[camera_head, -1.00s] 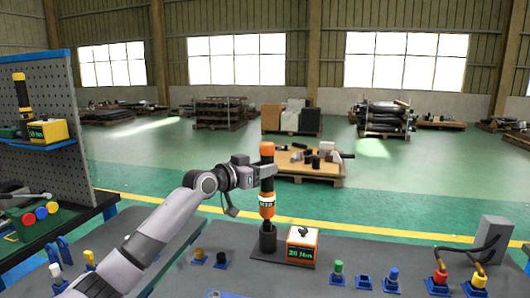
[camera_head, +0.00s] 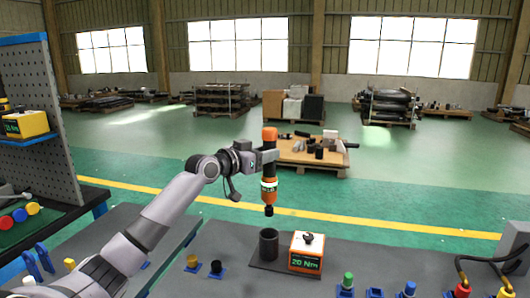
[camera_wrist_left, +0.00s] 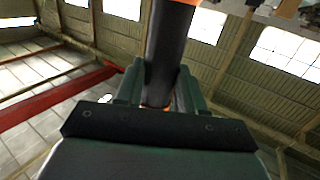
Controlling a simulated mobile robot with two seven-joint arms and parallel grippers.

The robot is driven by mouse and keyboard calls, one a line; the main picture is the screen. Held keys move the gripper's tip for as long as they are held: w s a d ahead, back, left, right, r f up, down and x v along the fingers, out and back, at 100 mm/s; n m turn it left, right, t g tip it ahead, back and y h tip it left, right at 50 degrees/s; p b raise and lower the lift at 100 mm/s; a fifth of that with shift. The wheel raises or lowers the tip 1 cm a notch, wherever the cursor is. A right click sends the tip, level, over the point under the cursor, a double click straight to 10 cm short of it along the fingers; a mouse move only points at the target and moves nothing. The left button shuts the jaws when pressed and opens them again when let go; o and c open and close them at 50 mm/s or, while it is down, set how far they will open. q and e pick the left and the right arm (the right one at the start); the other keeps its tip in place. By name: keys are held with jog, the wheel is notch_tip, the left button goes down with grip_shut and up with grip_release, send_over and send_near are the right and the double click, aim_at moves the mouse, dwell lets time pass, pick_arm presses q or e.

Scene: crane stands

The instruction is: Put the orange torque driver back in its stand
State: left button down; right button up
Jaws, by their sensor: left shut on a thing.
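The orange torque driver (camera_head: 269,188), with a black band and a dark tip, hangs upright in my left gripper (camera_head: 269,156). The gripper is shut around its dark upper shaft, which also shows between the jaws in the left wrist view (camera_wrist_left: 166,60). The stand is a dark cup (camera_head: 268,244) on a flat dark base, beside an orange box (camera_head: 307,252) with a green "Nm" display. In the head view the driver's tip shows just above the cup's rim, apart from it. The cup looks empty, though its inside is mostly hidden. My right gripper is not in view.
A yellow box (camera_head: 26,124) sits on the blue shelf at left. Small blue holders with black (camera_head: 216,266) and green (camera_head: 347,281) pieces stand on the bench. Cables with red and yellow plugs (camera_head: 503,279) are at right. The bench behind the stand is clear.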

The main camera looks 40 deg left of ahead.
aim_at(264, 172)
pick_arm(q)
jog(key=shift+r, duration=0.35)
jog(key=shift+f+b, duration=2.15)
jog(key=shift+f, duration=0.75)
jog(key=shift+b, duration=0.45)
jog(key=shift+m+h+b, duration=0.6)
jog(key=shift+h+b, duration=0.3)
jog(key=shift+b, duration=0.9)
jog(key=shift+a+f+b, duration=0.1)
jog(key=shift+b, duration=0.25)
jog(key=shift+m+h+b, duration=0.3)
jog(key=shift+h+b, duration=0.05)
jog(key=shift+h, duration=0.05)
